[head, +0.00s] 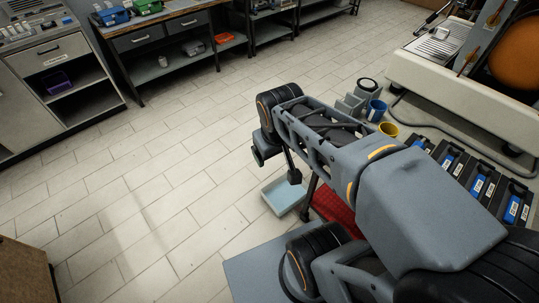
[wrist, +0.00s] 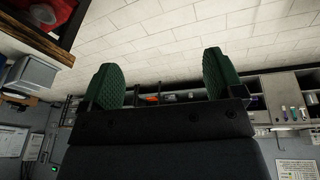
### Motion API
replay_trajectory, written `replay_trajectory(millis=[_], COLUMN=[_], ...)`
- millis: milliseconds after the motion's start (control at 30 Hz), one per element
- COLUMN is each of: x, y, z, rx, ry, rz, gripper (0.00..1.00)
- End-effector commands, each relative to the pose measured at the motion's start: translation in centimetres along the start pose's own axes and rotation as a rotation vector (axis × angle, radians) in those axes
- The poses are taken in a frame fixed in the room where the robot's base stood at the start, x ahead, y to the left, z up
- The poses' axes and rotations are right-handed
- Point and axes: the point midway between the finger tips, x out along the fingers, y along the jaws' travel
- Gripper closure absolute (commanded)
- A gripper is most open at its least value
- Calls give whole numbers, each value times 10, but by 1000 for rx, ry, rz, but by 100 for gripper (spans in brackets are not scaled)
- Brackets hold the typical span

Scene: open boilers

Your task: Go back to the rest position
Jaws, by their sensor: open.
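My gripper (wrist: 160,62) shows in the wrist view as two green ribbed finger pads standing wide apart. The wrist view is upside down, with floor at the top and wall below. In the head view my arm reaches from the lower right toward the middle, folded above the floor. I cannot make out the fingers clearly in the head view.
A workbench (head: 130,40) with shelves and a grey cabinet (head: 50,65) stand at the back left. At right are a blue cup (head: 376,110), a yellow cup (head: 389,129) and several black bins (head: 483,184). A pale blue tray (head: 284,196) lies below my arm.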

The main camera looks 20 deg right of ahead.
Motion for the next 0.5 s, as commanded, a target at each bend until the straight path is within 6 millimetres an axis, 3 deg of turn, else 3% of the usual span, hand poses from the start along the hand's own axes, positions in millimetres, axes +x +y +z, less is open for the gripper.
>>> replay_trajectory(millis=[200, 500], x=[-2, -2], y=[-22, -23], z=[9, 9], rx=[85, 92], ry=[90, 93], rz=[-73, -78], gripper=[13, 13])
